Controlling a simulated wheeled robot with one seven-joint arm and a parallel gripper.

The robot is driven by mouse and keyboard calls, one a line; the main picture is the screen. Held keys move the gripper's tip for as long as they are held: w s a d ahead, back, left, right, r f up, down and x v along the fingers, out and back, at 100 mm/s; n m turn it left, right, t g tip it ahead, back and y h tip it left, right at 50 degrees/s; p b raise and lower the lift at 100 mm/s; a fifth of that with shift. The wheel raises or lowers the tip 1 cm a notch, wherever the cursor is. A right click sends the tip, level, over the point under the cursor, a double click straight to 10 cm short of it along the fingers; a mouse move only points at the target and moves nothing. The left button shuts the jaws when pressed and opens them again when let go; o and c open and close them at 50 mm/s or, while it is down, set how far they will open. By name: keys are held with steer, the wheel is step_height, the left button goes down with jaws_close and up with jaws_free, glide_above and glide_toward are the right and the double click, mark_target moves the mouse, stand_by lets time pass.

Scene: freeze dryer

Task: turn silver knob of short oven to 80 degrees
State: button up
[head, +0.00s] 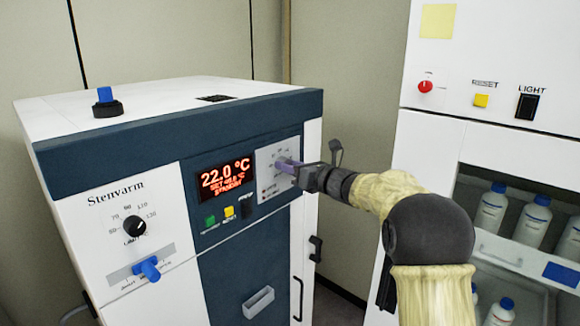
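The short oven (105,140) is a white cabinet with a dark blue front, standing at the left. Its red display (225,178) reads 22.0 °C, with a set line of about 40 °C below. Right of the display is a pale dial plate (268,160) with small scale marks. My gripper (284,166) is at this plate, its fingertips over the plate's middle. The silver knob cannot be made out; the gripper covers the place where the dial's centre lies. Whether the fingers are open or closed on the knob is too small to tell.
A black knob (134,226) and a blue slider (150,268) are on the oven's left front. Green (210,221) and yellow (229,212) buttons sit below the display. A tall white cabinet (425,140) with bottles stands at the right, behind my arm.

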steer(key=shift+f+m, duration=0.1)
steer(key=shift+m, duration=0.2)
steer(key=m, duration=1.7)
stand_by(0.3)
stand_by(0.5)
steer(key=o, duration=1)
